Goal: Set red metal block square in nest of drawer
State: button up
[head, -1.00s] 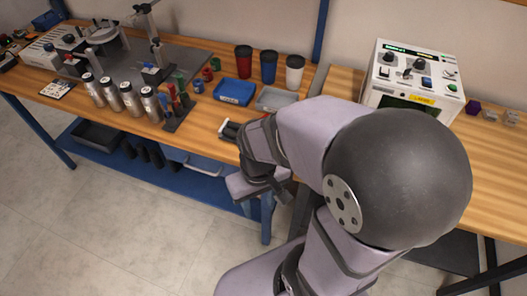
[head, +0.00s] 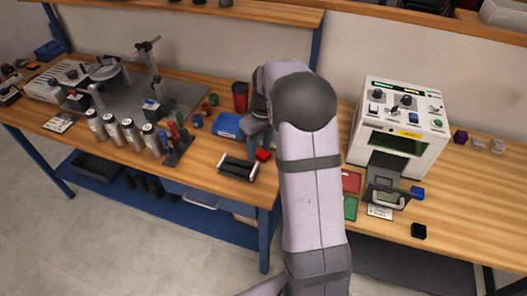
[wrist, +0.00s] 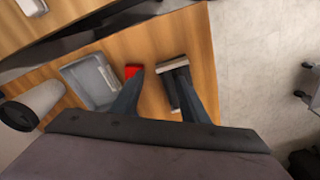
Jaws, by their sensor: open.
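A red metal block (head: 263,155) lies on the wooden bench, just right of a black fixture with pale side plates (head: 238,170). In the wrist view the red block (wrist: 132,71) shows near the tip of the left finger, and the fixture (wrist: 177,78) lies by the right finger. My gripper (wrist: 161,82) is open and empty above the bench; from the head its fingers are mostly hidden by my arm. The drawer (head: 387,187) stands out from the front of the white laser marker (head: 400,125). Its nest cannot be made out clearly.
A blue tray (head: 227,125) lies behind the block; a grey tray (wrist: 75,88) shows in the wrist view. Red (head: 351,181) and green (head: 350,208) trays lie left of the drawer. A card (head: 380,212) and black block (head: 418,231) lie in front. Tools and cans fill the left bench.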

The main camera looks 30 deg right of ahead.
jog(key=n, duration=0.1)
send_near(264, 153)
jog(key=shift+s+f+p, duration=0.35)
jog(key=shift+f, duration=0.1)
jog(key=shift+w+a+f+p, duration=0.15)
jog(key=shift+f+p, duration=0.3)
jog(key=shift+f, duration=0.75)
jog(key=shift+w+f+p, duration=0.2)
jog(key=shift+f+p, duration=0.3)
jog(key=shift+f, duration=0.7)
jog(key=shift+w+a+f+p, duration=0.15)
jog(key=shift+f+p, duration=0.3)
jog(key=shift+f, duration=0.75)
jog(key=shift+d, duration=0.1)
jog(key=c, duration=0.9)
jog(key=shift+c, duration=0.2)
notch_tip(264, 153, up, 10)
jog(key=b, duration=0.2)
